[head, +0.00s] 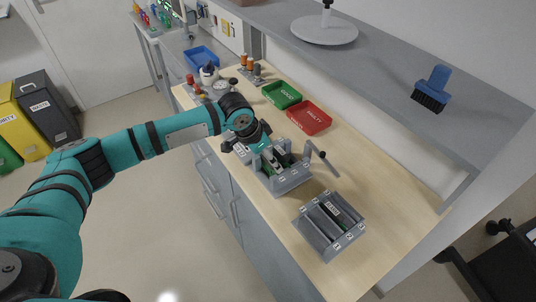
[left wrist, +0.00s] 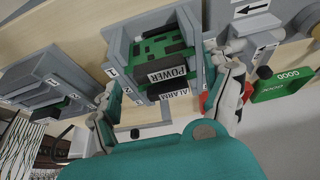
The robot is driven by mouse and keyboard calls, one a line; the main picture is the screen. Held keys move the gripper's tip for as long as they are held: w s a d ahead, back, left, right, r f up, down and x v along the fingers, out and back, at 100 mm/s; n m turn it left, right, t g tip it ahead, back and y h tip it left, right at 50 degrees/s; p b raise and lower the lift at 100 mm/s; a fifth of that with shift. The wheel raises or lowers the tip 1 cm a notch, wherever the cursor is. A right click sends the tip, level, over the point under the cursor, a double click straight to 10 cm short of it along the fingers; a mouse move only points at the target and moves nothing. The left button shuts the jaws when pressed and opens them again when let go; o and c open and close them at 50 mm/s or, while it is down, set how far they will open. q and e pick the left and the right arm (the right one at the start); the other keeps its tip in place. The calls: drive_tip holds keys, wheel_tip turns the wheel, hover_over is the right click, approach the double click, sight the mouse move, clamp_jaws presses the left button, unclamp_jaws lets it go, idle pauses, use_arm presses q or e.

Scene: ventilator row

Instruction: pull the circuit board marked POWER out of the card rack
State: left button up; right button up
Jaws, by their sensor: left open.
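The card rack (head: 290,182) is a grey open-topped box on the wooden bench in the head view. The left wrist view looks into it, and its grey wall (left wrist: 119,50) shows there. The green circuit board with the POWER label (left wrist: 167,75) sits in the rack. A second board with the ALARM label (left wrist: 175,94) sits beside it. My left gripper (head: 268,154) is at the rack, partly hiding it. In the left wrist view its open fingers (left wrist: 167,95) are on both sides of the boards' label ends, with nothing visibly gripped. My right gripper is not in view.
A second grey rack (head: 318,242) stands nearer on the bench. A lever handle (head: 322,157) rises beside the card rack. A green GOOD tray (head: 282,95) and a red FAULTY tray (head: 309,118) lie behind. A shelf with a blue brush (head: 433,88) overhangs the bench.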

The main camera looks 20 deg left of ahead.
use_arm(q)
drive_tip(key=shift+w+d+f, duration=0.1)
drive_tip(key=shift+w+f, duration=0.05)
drive_tip(key=shift+f, duration=0.4)
drive_tip(key=c, duration=1.1)
drive_tip(key=o, duration=0.5)
drive_tip(key=shift+c, duration=0.2)
drive_tip(key=c, duration=0.6)
drive_tip(key=shift+r, duration=0.2)
drive_tip(key=shift+r+p, duration=4.2)
drive_tip(key=shift+p, duration=0.4)
